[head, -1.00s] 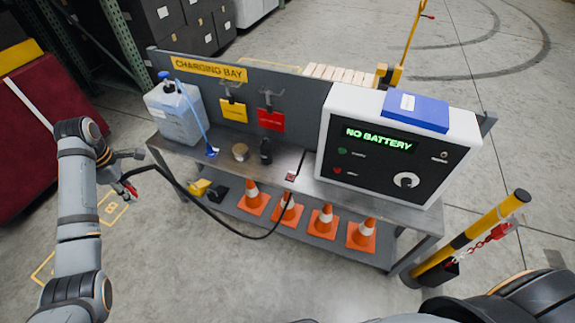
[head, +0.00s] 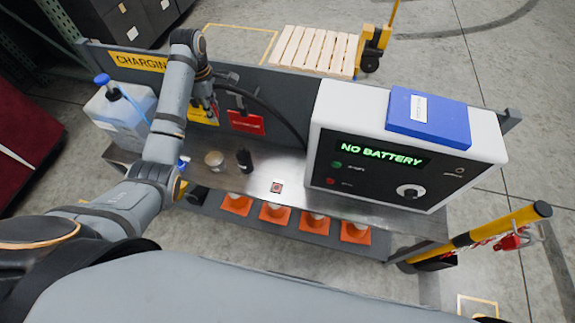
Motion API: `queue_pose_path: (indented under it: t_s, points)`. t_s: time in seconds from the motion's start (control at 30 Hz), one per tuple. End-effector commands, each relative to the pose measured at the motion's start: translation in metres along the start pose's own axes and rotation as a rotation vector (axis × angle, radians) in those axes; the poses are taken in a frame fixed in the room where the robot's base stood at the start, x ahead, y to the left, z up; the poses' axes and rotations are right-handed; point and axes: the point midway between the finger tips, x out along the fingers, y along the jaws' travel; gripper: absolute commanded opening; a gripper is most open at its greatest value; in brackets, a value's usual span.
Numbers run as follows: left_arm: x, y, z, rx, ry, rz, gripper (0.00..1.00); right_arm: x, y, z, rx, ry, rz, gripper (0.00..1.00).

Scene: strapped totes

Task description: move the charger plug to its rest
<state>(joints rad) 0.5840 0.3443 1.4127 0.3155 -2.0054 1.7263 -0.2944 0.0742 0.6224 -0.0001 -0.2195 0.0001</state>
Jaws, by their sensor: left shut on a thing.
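My left gripper (head: 210,106) is shut on the charger plug, in front of the bay's back panel by the yellow tag. Only a small red part of the plug (head: 213,111) shows between the fingers; the rest of it is hidden. Its black cable (head: 268,102) arches from the gripper to the right and down behind the charger. A grey hook (head: 239,98) stands on the panel above the red tag (head: 246,123). The yellow tag (head: 203,115) is partly covered by my gripper, and its hook is hidden. I cannot tell whether the plug touches a hook. My right gripper is out of view.
The charger (head: 325,170) reads NO BATTERY and carries a blue box (head: 428,115). A jug (head: 113,122) stands left, partly behind my arm. A tan roll (head: 214,160) and a black bottle (head: 244,160) stand on the bench (head: 300,203). Orange cones stand below.

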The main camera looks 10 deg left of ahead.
Motion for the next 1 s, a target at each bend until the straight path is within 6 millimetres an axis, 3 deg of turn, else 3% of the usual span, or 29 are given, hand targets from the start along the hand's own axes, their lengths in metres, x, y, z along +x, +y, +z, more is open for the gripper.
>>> queue_pose_path:
  t_s: [0.23, 0.33, 0.47, 0.7, 0.83, 1.0]
  points:
    - [0.002, 0.0, 0.001, 0.001, 0.0, -0.001, 0.0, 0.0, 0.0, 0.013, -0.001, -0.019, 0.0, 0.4]
    - [0.02, -0.001, 0.011, 0.009, -0.004, -0.005, 0.0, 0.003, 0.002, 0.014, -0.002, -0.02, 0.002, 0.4]
    - [0.073, -0.006, 0.041, 0.035, -0.007, -0.012, 0.0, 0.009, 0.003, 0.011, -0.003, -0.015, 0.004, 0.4]
    - [0.187, -0.039, 0.117, 0.133, -0.002, -0.014, 0.0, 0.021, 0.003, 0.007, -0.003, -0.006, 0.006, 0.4]
    - [0.228, -0.061, 0.153, 0.19, 0.0, -0.01, 0.0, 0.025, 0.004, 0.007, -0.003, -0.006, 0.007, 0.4]
    - [0.255, -0.079, 0.18, 0.238, 0.0, -0.003, 0.0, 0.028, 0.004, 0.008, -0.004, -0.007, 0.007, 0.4]
